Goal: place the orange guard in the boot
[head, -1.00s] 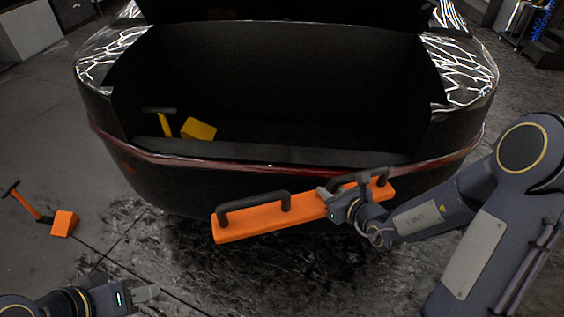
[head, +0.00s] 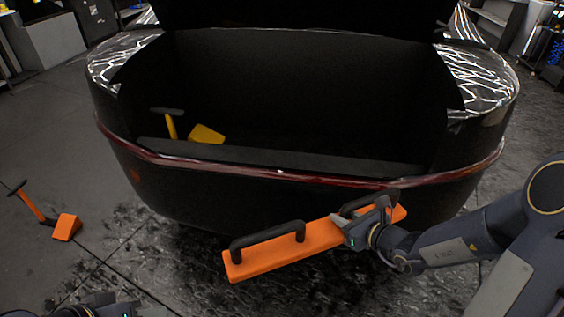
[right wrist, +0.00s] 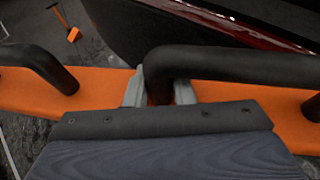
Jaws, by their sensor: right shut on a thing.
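The orange guard (head: 310,241) is a long flat orange bar with two black handles. My right gripper (head: 360,215) is shut on its right-hand handle and holds it outside the car, in front of and below the boot's sill. The guard tilts, its left end lower in the head view. In the right wrist view the fingers (right wrist: 160,90) close around the black handle (right wrist: 235,66). The boot (head: 300,100) is open, with a dark interior. My left gripper (head: 125,308) is only partly visible at the bottom left edge, and its fingers are not clear.
The boot's sill (head: 290,172) stands between the guard and the interior. The boot's middle and right look clear.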

